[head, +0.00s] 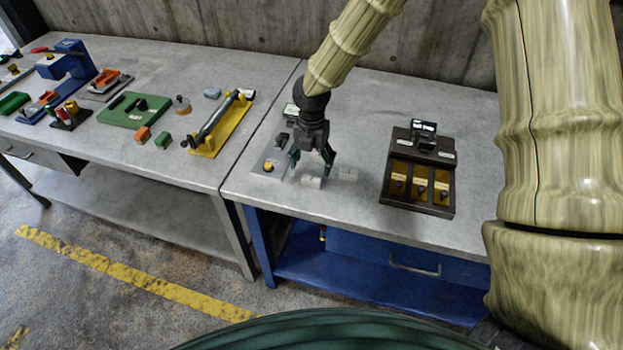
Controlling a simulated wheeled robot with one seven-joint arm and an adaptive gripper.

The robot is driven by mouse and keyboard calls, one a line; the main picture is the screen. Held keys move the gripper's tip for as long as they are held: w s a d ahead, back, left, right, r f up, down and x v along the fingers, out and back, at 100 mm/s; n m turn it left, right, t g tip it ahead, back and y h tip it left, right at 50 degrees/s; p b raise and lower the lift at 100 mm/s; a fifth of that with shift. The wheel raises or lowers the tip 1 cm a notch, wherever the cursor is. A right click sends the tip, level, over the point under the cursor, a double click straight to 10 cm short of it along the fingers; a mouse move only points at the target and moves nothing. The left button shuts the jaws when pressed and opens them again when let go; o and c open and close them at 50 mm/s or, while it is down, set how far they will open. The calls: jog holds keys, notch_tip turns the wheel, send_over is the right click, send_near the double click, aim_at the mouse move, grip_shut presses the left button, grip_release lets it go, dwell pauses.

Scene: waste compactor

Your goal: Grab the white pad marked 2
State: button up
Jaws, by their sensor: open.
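Two small white blocks stand on the grey right-hand table in the head view. One white block (312,182) is just below my gripper in the picture. The other white block (348,174) is a little to its right. Their markings are too small to read, so I cannot tell which is the pad marked 2. My gripper (312,164) points down above the table, with its dark fingers spread and nothing between them. I cannot tell how high the fingertips are above the nearer block.
A grey panel with a yellow button (268,166) is close on the left of my gripper. A black box with amber compartments (418,184) stands to the right. A yellow fixture (220,128) and a green plate (133,110) are on the left table. The right table's front is clear.

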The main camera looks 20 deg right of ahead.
aim_at(312, 177)
jog(key=shift+s+f+p, duration=0.2)
jog(key=shift+f+p, duration=0.15)
jog(key=shift+f, duration=0.05)
jog(key=shift+w+d+f+p, duration=0.1)
jog(key=shift+f+p, duration=0.75)
jog(key=shift+f, duration=1.45)
jog(key=c, duration=1.1)
